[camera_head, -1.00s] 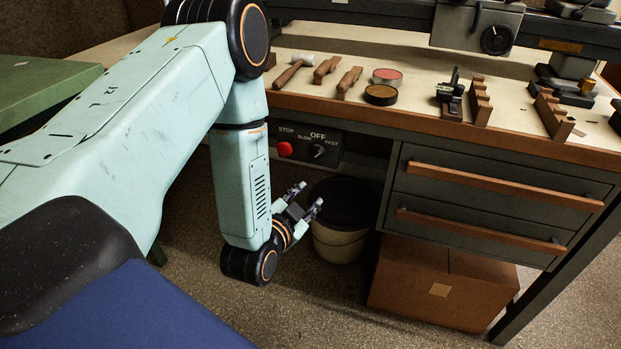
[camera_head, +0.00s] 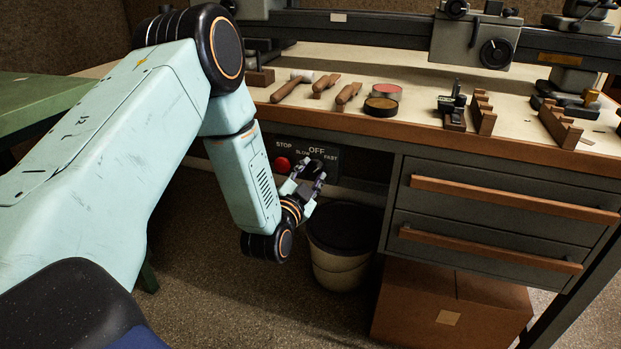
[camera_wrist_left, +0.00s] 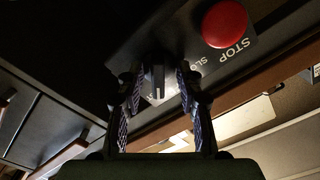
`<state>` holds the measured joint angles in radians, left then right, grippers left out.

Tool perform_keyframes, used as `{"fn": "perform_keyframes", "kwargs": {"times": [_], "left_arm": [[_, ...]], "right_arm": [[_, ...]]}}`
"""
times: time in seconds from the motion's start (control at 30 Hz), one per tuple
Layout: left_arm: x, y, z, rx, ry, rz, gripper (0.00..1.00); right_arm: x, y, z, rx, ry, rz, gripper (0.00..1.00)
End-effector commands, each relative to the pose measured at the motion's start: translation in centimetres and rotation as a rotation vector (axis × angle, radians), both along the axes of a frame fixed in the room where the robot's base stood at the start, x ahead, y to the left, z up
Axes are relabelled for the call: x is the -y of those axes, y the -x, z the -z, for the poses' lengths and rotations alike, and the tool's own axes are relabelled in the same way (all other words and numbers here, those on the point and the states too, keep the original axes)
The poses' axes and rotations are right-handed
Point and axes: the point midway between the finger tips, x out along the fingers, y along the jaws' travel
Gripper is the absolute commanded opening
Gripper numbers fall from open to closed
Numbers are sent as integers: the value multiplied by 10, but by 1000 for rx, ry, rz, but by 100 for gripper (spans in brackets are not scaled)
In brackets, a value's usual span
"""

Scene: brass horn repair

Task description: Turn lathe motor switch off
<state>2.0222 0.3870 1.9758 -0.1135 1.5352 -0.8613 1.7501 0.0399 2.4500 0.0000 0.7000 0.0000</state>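The lathe motor switch is a rotary knob (camera_wrist_left: 157,82) on a dark panel (camera_head: 300,139) under the bench top. The panel reads OFF at the top, SLOW at left and FAST at right, with a red STOP button (camera_head: 282,164) beside it. The STOP button also shows in the left wrist view (camera_wrist_left: 226,24). My left gripper (camera_head: 308,178) is open in front of the panel and hides most of the knob in the head view. In the left wrist view its fingers (camera_wrist_left: 158,98) stand either side of the knob; contact is unclear. The knob's setting cannot be read. My right gripper is out of view.
A bin (camera_head: 340,262) stands below the panel. Drawers with wooden handles (camera_head: 510,200) are to the right, above a cardboard box (camera_head: 447,300). Mallets (camera_head: 290,88) and tins (camera_head: 381,106) lie on the bench top (camera_head: 420,84). A green surface (camera_head: 40,108) is at left.

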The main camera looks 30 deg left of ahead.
Motion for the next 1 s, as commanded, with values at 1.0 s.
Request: {"fn": "perform_keyframes", "kwargs": {"times": [1.0], "left_arm": [[1,-1,0,0,3,1,0]], "right_arm": [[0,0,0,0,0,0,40]]}}
